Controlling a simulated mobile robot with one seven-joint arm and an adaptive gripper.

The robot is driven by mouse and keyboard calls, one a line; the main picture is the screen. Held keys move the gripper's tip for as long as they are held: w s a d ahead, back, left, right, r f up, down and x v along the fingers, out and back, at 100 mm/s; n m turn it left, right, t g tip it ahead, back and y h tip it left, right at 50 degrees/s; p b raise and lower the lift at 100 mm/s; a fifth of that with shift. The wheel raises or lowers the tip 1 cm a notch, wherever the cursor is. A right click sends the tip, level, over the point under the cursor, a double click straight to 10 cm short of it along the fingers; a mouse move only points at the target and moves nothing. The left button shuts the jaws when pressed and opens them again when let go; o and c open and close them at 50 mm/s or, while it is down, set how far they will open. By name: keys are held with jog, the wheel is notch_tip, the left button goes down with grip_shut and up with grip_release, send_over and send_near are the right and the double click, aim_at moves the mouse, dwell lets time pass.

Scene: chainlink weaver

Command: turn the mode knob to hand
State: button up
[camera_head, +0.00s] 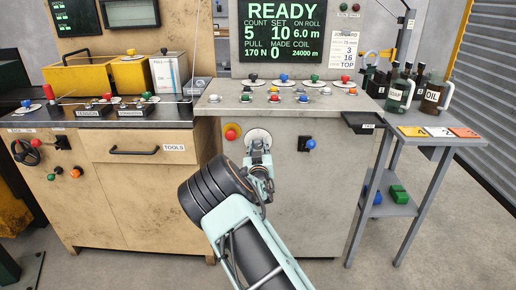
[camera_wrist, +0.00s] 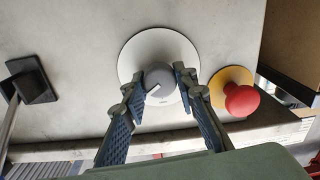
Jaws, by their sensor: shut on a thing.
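The mode knob (camera_wrist: 158,77) is a round grey knob with a short pale mark on it pointing to the lower left in the wrist view. It sits on a white round dial plate (camera_wrist: 157,45) on the front of the grey cabinet. The plate also shows in the head view (camera_head: 257,134), with the knob largely hidden behind my arm. My gripper (camera_wrist: 159,79) has one finger on each side of the knob and is shut on it; it also shows in the head view (camera_head: 259,151). The dial's lettering is too small to read.
A red mushroom button on a yellow plate (camera_head: 232,132) is close beside the dial, also in the wrist view (camera_wrist: 240,98). A blue knob (camera_head: 310,144) is right of it. A black tray (camera_head: 362,121) juts out at the right corner. A side table (camera_head: 441,139) stands right.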

jog(key=n+b, duration=0.4)
jog(key=n, duration=0.1)
jog(key=shift+f+n, duration=0.15)
jog(key=shift+n, duration=0.25)
jog(key=n+b, duration=0.2)
jog(key=n, duration=0.2)
jog(key=shift+a+n, duration=0.1)
jog(key=shift+n, duration=0.2)
jog(key=o, duration=1.2)
jog(key=s, duration=1.2)
jog(key=shift+r, duration=0.35)
